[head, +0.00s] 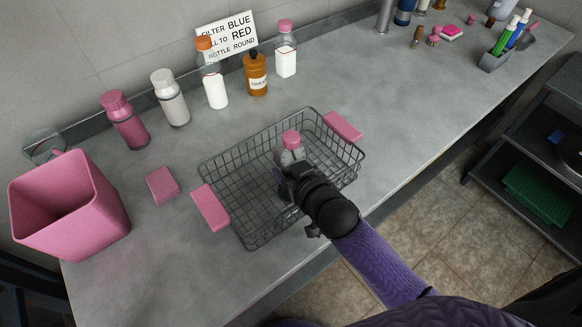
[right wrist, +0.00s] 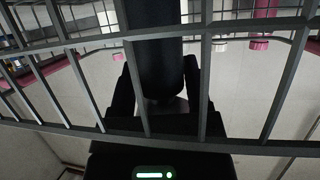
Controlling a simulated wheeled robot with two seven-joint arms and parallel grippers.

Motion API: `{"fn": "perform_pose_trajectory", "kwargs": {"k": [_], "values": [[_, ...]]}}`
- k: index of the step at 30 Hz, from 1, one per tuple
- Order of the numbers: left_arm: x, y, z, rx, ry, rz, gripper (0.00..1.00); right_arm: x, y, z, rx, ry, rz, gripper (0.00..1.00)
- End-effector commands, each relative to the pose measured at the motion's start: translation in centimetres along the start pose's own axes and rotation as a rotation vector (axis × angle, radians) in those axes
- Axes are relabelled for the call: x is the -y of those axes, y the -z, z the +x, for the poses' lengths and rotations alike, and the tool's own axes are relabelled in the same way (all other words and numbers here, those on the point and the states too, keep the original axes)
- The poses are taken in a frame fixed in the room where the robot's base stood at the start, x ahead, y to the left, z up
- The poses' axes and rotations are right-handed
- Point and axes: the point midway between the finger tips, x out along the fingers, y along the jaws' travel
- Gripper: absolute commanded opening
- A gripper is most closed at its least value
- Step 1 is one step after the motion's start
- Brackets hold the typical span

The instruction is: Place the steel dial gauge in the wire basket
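The wire basket (head: 222,165), dark mesh with two pink handles, stands on the grey counter in the middle of the head view. My right gripper (head: 291,170) reaches over its near side and points into it. A grey rounded piece with a pink top, which looks like the steel dial gauge (head: 291,155), sits at the fingertips, inside the basket outline. In the right wrist view, the fingers (right wrist: 158,90) flank a dark cylinder behind the basket's wires (right wrist: 60,130). Whether the gauge touches the basket floor is hidden. My left gripper is out of view.
A pink bin (head: 70,205) and a pink block (head: 162,185) are left of the basket. Several bottles, including a brown one (head: 256,75), line the back wall by a sign (head: 228,35). A pen holder (head: 494,61) is far right. Counter right of the basket is clear.

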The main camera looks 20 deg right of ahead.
Motion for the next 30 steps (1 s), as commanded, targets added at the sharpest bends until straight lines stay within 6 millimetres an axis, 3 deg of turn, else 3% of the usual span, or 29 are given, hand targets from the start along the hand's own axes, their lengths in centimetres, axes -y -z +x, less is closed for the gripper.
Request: {"fn": "perform_pose_trajectory", "kwargs": {"k": [1, 4, 14, 17, 25, 30], "values": [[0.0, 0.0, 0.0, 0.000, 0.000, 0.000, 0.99, 0.0, 0.0, 0.0, 0.000, 0.000, 0.000, 0.75], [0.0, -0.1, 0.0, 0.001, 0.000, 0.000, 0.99, 0.0, 0.0, 0.0, 0.000, 0.000, 0.000, 0.93], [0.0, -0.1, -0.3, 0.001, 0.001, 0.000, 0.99, 0.0, 0.5, -0.3, -0.001, 0.000, 0.000, 0.93], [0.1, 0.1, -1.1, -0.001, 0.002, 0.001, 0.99, 0.0, 0.5, -2.0, 0.002, 0.000, 0.001, 0.93], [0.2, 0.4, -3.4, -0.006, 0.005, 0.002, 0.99, 0.0, 0.6, -8.9, 0.003, -0.001, 0.001, 0.93], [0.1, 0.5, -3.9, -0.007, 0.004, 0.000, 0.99, 0.0, 0.4, -11.6, 0.000, -0.001, 0.000, 0.93]]}}
